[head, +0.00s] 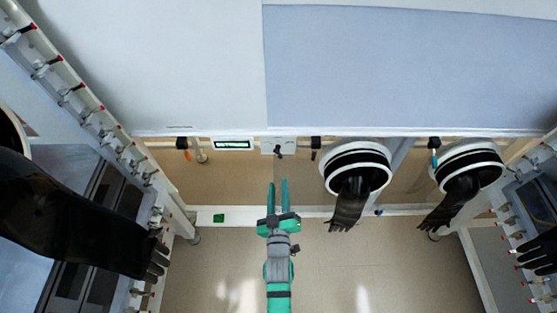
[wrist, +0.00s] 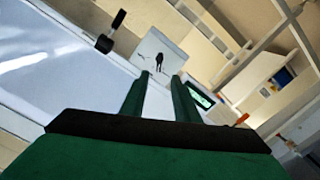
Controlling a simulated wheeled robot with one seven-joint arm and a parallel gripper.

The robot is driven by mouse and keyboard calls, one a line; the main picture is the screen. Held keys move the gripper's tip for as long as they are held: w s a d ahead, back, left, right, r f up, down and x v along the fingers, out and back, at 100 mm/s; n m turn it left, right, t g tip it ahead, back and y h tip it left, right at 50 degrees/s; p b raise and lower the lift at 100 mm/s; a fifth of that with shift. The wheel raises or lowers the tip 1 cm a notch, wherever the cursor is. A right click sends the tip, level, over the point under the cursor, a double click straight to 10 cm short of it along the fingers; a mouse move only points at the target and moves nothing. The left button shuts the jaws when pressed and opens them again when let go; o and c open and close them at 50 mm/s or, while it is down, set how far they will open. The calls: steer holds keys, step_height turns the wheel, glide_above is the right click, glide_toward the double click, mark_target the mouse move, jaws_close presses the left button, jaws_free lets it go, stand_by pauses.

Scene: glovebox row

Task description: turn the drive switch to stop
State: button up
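The drive switch is most likely the small black knob (head: 278,150) on a white panel (head: 270,147) under the front edge of the glovebox. The knob (wrist: 160,61) and its panel (wrist: 151,50) also show in the wrist view, straight beyond my fingertips. The lettering is too small to read. My gripper (head: 278,184) is green, with two fingers apart and nothing between them. It points at the panel and is short of the knob, not touching it. In the wrist view my gripper (wrist: 159,77) shows a gap between the fingertips.
A lit green display (head: 233,145) sits left of the panel. Two round glove ports with black hanging gloves (head: 348,203) (head: 450,205) are to the right. A white rail (head: 240,214) with a green block (head: 218,218) runs below. Side benches stand left and right.

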mark_target(277, 156)
steer(key=w, duration=1)
steer(key=shift+r, duration=0.1)
steer(key=shift+w+d, duration=0.3)
steer(key=shift+w, duration=0.25)
steer(key=shift+w+a, duration=0.25)
steer(key=shift+a, duration=0.25)
steer(key=shift+c, duration=0.3)
